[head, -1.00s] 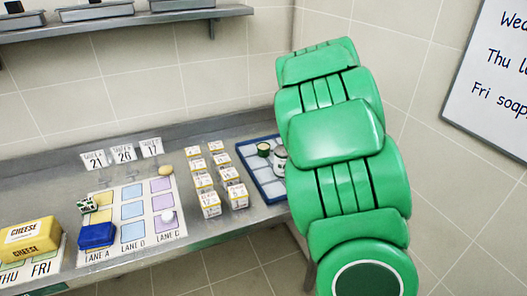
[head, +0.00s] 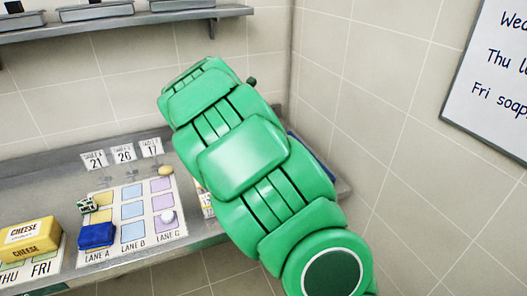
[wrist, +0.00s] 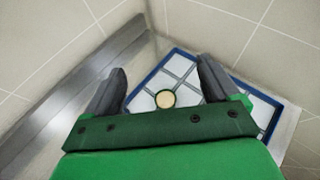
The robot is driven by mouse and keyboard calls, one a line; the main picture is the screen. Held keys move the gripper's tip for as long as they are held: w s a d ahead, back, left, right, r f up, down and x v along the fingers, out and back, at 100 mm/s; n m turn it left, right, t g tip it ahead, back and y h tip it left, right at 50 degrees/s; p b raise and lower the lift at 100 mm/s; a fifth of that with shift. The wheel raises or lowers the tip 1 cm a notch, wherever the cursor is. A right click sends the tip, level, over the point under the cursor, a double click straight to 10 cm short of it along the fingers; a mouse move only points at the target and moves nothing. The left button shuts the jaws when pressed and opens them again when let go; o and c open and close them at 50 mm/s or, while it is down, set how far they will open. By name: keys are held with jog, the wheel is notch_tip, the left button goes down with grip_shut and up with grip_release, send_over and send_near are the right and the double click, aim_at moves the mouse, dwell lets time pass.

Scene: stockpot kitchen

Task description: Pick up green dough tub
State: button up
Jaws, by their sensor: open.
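The green dough tub (wrist: 166,99) shows in the wrist view as a small round tub with a dark green rim and a pale cream top. It sits on the blue-edged tray (wrist: 152,80) with white cells. My gripper (wrist: 161,66) is open, its two dark fingers apart to either side of the tub in the picture. It looks above the tub and holds nothing; the height gap is hard to judge. In the head view my green arm hides the tub and most of the tray, leaving a blue edge (head: 312,155) in sight.
Left of my arm, the counter holds a lane mat (head: 133,209), a blue block (head: 97,235), a pale egg-like item (head: 166,170) and number cards (head: 123,154). Tiled walls meet behind the tray; a shelf (head: 130,18) hangs above.

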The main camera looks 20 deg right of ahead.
jog(key=shift+n+h, duration=0.3)
jog(key=f, duration=1.2)
jog(key=a+f, duration=0.1)
jog(key=f, duration=0.6)
jog(key=shift+w+d+f, duration=0.15)
jog(key=shift+d+f, duration=0.05)
jog(key=shift+f, duration=0.1)
jog(key=shift+r+x, duration=0.2)
jog(key=shift+x, duration=3.4)
jog(key=shift+w, duration=0.2)
jog(key=shift+c, duration=0.3)
jog(key=c, duration=1)
jog(key=shift+r, duration=0.15)
jog(key=shift+c, duration=0.2)
